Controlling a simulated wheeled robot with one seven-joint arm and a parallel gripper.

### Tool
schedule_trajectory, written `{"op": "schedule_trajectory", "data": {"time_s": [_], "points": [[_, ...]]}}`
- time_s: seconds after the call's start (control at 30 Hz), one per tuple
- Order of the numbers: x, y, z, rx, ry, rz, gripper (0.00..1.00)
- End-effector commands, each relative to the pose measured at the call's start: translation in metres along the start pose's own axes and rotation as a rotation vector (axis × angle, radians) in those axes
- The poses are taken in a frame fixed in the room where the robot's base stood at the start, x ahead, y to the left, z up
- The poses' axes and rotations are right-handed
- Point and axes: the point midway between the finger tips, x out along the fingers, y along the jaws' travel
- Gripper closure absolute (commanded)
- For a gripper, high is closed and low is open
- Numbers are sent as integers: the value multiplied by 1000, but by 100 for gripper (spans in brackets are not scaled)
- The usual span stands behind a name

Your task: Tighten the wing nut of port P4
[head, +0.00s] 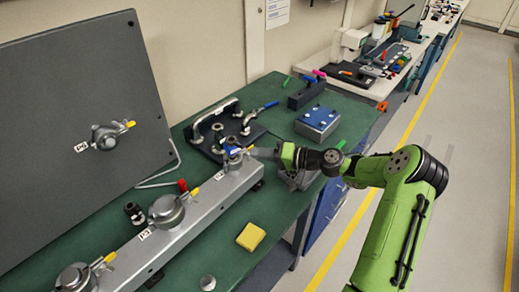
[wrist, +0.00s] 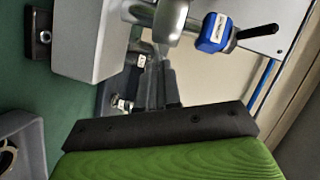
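A grey panel (head: 75,95) leans at the left, bearing a round metal clamp port (head: 106,137) with a yellow wing nut (head: 130,124). Its small label (head: 81,146) looks like P4, but is hard to read. A long grey rail (head: 200,206) carries more clamp ports, two with yellow nuts, and a blue piece (head: 233,151) at its far end. My gripper (head: 262,152) is just right of that end. In the wrist view its dark fingers (wrist: 160,82) stand close together, with nothing visible between them, below a metal clamp (wrist: 170,20) and a blue block (wrist: 214,32).
A yellow sponge (head: 251,237) and a round metal piece (head: 208,283) lie on the green bench (head: 216,255). A dark tray of metal fittings (head: 214,135) and a blue-topped box (head: 318,122) stand behind the rail's end. The floor at right is clear.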

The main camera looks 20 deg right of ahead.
Motion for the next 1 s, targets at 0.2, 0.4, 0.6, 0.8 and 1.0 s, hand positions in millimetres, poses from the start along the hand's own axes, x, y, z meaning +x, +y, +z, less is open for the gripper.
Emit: {"op": "schedule_trajectory", "data": {"time_s": [0.2,0.4,0.6,0.8,1.0], "points": [[-1,6,0,193,0,-76,100],[0,10,2,368,0,-149,100],[0,14,4,543,0,-222,100],[2,17,6,705,0,-288,100],[2,19,8,836,0,-342,100]]}}
